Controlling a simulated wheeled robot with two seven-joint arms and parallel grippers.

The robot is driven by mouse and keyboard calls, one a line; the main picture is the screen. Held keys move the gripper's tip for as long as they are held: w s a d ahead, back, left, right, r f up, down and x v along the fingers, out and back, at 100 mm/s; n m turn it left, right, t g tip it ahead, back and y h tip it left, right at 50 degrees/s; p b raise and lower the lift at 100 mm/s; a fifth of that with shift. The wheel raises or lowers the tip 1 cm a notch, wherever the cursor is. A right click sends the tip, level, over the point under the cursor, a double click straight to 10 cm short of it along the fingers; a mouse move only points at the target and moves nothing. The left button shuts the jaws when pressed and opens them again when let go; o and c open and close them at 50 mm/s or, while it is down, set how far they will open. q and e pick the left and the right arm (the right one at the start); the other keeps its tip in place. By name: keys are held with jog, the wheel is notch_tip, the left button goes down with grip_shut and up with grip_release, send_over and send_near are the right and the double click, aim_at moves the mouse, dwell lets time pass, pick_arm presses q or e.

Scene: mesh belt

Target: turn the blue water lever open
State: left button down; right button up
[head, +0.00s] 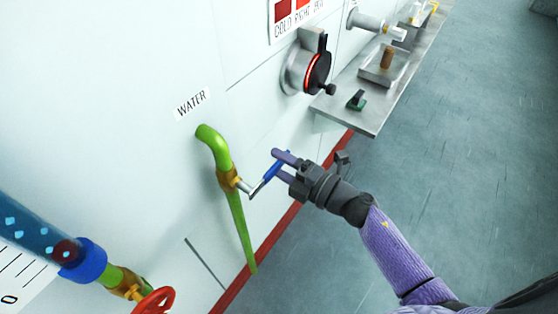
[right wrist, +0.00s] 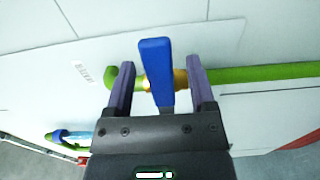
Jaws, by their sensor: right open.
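The blue water lever (head: 269,173) sits on a brass valve (head: 229,180) in a green pipe (head: 215,145), under the WATER label (head: 192,104). In the right wrist view the blue lever (right wrist: 156,72) stands between the two fingers of my right gripper (right wrist: 160,80), with a gap on each side. My right gripper (head: 281,166) is open around the lever in the head view, where the fingers partly overlap it. The brass valve (right wrist: 180,79) shows behind the lever in the right wrist view. My left gripper is not in view.
A red handwheel (head: 155,301) and a blue-collared clear tube (head: 40,236) are at lower left. A round black port (head: 318,73) and a steel shelf (head: 375,112) with small items are above right. Floor (head: 470,150) at right is clear.

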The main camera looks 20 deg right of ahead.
jog(key=shift+w+a, duration=0.25)
jog(key=shift+w, duration=0.05)
grip_shut()
dwell(1.3)
